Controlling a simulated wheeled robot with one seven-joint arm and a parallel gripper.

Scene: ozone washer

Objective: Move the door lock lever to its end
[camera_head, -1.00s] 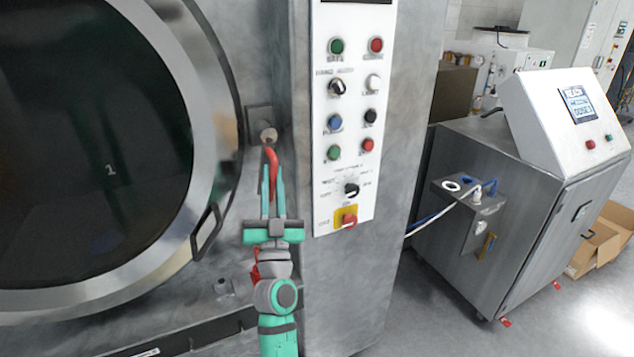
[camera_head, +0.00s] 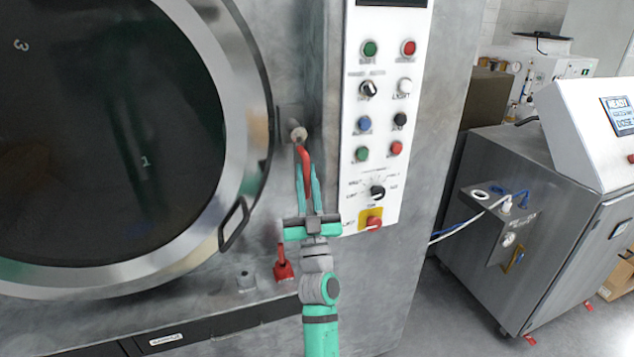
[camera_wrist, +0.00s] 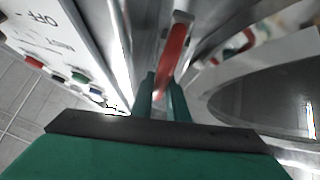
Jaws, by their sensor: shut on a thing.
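The door lock lever is a red handle (camera_head: 304,160) on a round metal pivot (camera_head: 298,134), beside the round door of the washer. It hangs down from the pivot, slightly tilted to the right at its lower end. My gripper (camera_head: 309,184) comes from below, its green fingers on either side of the lever's lower part. In the wrist view the red lever (camera_wrist: 172,55) runs down between the two fingers (camera_wrist: 162,90), which are shut on it. The fingers hide the lever's lower end.
The round glass door (camera_head: 110,140) with its metal rim and handle (camera_head: 233,224) is to the left. The control panel (camera_head: 385,110) with buttons is close on the right. A second red handle (camera_head: 284,266) stands below left. A steel cabinet (camera_head: 545,220) is at right.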

